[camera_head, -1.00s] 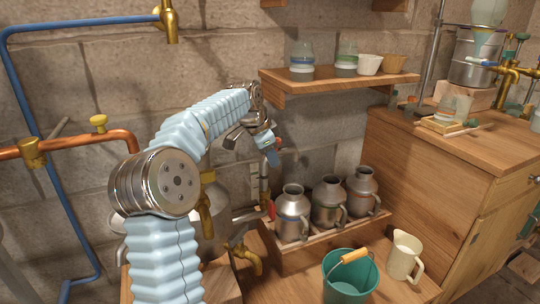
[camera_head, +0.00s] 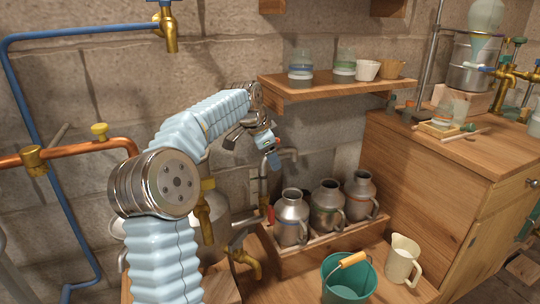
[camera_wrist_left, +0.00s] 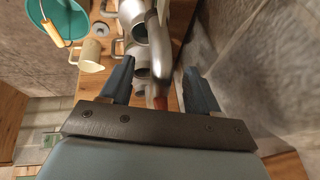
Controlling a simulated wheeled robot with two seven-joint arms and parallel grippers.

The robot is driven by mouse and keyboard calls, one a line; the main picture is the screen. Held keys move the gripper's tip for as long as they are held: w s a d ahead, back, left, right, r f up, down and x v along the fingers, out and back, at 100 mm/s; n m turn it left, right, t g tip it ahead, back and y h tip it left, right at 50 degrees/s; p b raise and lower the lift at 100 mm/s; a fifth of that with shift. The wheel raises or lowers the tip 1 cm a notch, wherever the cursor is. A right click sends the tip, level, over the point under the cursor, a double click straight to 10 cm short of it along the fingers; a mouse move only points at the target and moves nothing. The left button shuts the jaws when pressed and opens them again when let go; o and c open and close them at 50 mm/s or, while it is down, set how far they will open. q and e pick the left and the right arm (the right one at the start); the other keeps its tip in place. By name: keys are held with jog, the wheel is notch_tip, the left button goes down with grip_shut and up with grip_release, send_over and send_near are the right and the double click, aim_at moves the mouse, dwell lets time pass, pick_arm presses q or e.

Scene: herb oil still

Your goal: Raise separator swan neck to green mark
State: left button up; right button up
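The separator swan neck (camera_head: 287,153) is a bent grey metal pipe beside the separator vessel (camera_head: 215,222), with a red part (camera_head: 270,213) low on it. My left gripper (camera_head: 270,148) is in front of the upper part of the pipe and partly hides it. In the left wrist view the two dark fingers of this gripper (camera_wrist_left: 160,82) are apart, and the pipe (camera_wrist_left: 181,20) with its red part passes in the gap between them. I cannot tell that either finger touches it. A pale strip (camera_head: 253,177) stands beside the pipe; I cannot make out a green mark.
Several metal jugs (camera_head: 327,205) stand in a wooden rack right of the pipe. A teal bucket (camera_head: 347,283) and a cream pitcher (camera_head: 402,258) stand in front. A wall shelf (camera_head: 335,87) with jars is above. A copper pipe (camera_head: 75,143) is at left.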

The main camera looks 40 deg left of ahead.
pick_arm(q)
jog(key=shift+s+a+r, duration=0.1)
jog(key=shift+s+r, duration=0.05)
jog(key=shift+r, duration=0.2)
jog(key=p+v, duration=0.2)
jog(key=v, duration=1.1)
pick_arm(e)
jog(key=shift+s+a+r, duration=0.2)
jog(key=shift+a+r, duration=0.45)
jog(key=shift+r, duration=0.35)
jog(key=shift+s, duration=0.1)
